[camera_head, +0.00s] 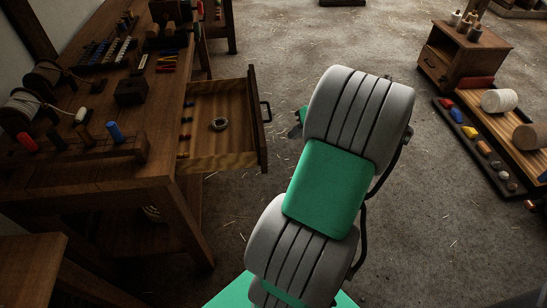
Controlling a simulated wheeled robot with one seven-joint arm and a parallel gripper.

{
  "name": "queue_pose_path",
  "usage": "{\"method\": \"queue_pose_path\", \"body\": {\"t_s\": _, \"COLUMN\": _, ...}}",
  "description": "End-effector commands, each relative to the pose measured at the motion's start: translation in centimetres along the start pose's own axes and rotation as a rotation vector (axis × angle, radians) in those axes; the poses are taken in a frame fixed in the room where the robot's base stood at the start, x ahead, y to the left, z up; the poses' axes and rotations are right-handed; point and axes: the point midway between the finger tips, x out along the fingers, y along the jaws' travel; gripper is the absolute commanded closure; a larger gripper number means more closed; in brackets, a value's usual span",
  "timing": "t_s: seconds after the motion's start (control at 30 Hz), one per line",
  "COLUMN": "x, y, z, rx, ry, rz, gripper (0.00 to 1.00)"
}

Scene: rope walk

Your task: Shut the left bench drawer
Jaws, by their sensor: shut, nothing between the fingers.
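The bench drawer (222,151) is pulled well out from the right side of the wooden bench (110,190). Its front panel (258,118) carries a dark handle (266,111) that faces right. A grey ring-like coil and a few small coloured bits lie inside it. My gray and green arm rises from the bottom of the picture, to the right of the drawer. Only a small part of my gripper (297,125) shows at the arm's left edge, a short way right of the handle and apart from it. The rest is hidden behind the arm.
Spools, coloured rolls and tools crowd the bench top. A small wooden cabinet (463,57) and a long tray (485,150) with spools stand at the right. The floor (230,230) between them is bare apart from straw bits.

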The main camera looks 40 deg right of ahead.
Motion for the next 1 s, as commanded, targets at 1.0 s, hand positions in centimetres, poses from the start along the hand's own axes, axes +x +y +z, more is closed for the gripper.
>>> {"method": "queue_pose_path", "body": {"t_s": 1.0, "x": 11.6, "y": -1.2, "z": 0.1, "rx": 0.024, "ry": 0.037, "rz": -0.016, "gripper": 1.00}}
